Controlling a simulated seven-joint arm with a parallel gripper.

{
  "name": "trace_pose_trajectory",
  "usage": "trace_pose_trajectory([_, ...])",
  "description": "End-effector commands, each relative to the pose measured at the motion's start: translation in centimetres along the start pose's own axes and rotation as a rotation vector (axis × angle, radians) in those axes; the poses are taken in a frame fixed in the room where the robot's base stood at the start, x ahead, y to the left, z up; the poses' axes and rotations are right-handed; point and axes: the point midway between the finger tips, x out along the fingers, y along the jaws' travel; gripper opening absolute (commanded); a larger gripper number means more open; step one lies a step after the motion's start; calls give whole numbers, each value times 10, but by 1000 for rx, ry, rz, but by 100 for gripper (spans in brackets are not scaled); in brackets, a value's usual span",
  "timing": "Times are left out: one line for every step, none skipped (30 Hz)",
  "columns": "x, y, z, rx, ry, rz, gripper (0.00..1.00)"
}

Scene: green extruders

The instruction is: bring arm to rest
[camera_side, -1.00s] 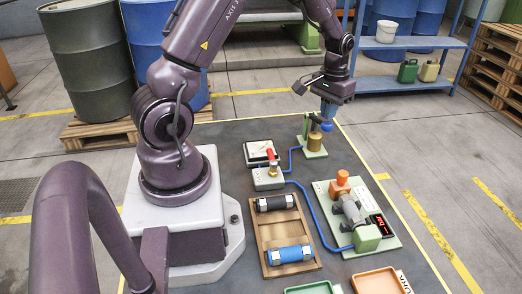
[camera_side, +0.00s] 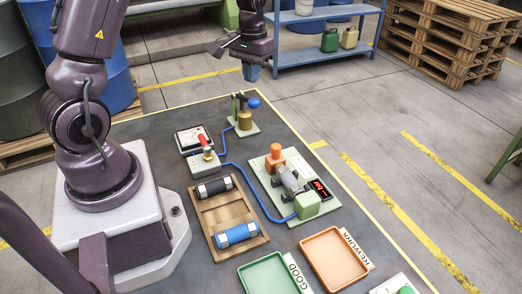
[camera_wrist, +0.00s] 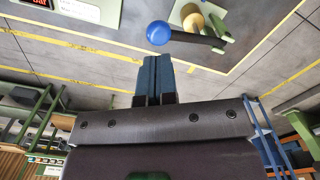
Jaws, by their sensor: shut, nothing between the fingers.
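My gripper (camera_side: 251,73) is at the top of the side view, above the far end of the dark bench. Its blue fingers are together with nothing between them; they also show in the wrist view (camera_wrist: 155,62). Below it stands a small green-based hand pump (camera_side: 243,121) with a brass cylinder and a lever ending in a blue knob (camera_side: 253,103). The knob is apart from the fingers in the side view. In the wrist view, the blue knob (camera_wrist: 158,33) appears just beyond the fingertips.
A blue hose links the pump, a red-handled valve block (camera_side: 205,160) and a green test fixture (camera_side: 268,184). A wooden rack (camera_side: 232,212) holds two cylinders. A green GOOD tray (camera_side: 262,280) and an orange REWORK tray (camera_side: 333,258) lie at the front. A blue shelf (camera_side: 320,55) stands behind.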

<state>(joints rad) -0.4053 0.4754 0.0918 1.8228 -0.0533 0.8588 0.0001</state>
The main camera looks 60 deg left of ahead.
Motion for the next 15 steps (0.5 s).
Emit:
trace_pose_trajectory([5,0,9,2,-26,-2,0])
trace_pose_trajectory([4,0,16,5,-35,-2,0])
trace_pose_trajectory([-2,3,25,15,-34,0,0])
trace_pose_trajectory([-7,6,31,25,-30,2,0])
trace_pose_trajectory([-14,10,38,37,-24,4,0])
trace_pose_trajectory([-24,16,48,57,-12,8,0])
trace_pose_trajectory([-32,20,56,74,0,10,0])
trace_pose_trajectory([-40,25,65,91,13,13,0])
trace_pose_trajectory([-50,31,77,117,33,17,0])
trace_pose_trajectory([-58,35,86,136,47,19,0])
trace_pose_trajectory([-65,39,95,156,64,22,0])
trace_pose_trajectory([-74,44,107,183,87,26,0])
trace_pose_trajectory([-81,48,116,204,105,29,0])
trace_pose_trajectory([-87,51,125,224,125,32,0])
trace_pose_trajectory([-94,55,138,252,151,37,0])
